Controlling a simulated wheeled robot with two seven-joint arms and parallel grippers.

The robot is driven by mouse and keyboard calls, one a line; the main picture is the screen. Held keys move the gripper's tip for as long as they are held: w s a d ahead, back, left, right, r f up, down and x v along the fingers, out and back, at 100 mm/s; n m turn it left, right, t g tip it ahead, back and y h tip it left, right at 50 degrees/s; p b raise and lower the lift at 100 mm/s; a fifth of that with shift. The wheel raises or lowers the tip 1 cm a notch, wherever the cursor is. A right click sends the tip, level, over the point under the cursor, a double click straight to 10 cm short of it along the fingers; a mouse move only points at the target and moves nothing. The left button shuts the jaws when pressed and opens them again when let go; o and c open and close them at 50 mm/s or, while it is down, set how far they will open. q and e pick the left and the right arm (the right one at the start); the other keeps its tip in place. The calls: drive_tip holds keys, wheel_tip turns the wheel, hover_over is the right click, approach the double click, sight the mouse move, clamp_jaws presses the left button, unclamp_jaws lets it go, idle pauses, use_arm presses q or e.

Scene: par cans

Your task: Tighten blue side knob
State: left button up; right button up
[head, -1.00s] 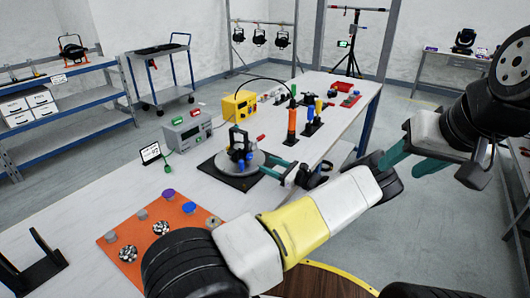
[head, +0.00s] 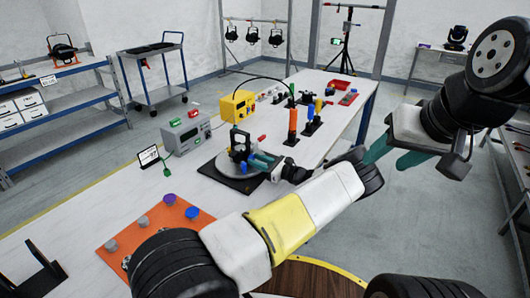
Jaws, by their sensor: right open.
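The black par can fixture (head: 239,143) stands on a round grey turntable (head: 228,171) on a black base plate on the white table. A small blue knob (head: 243,167) shows low at its side. My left gripper (head: 259,160) reaches in from the right, with its teal fingers at the fixture's right side, close to the blue knob. I cannot tell whether the fingers touch or grip it. They partly hide that side. My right gripper (head: 388,155) is open and empty, over the floor beyond the table's right edge.
A grey box (head: 186,136) and a yellow box (head: 237,106) stand behind the turntable. An orange upright tool (head: 292,124) stands to its right. An orange mat (head: 150,235) with several knobs lies front left, partly behind my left arm.

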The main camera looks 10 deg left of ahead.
use_arm(q)
clamp_jaws()
drive_tip(key=m, duration=0.5)
drive_tip(key=shift+m, duration=0.4)
drive_tip(key=o, duration=0.8)
unclamp_jaws()
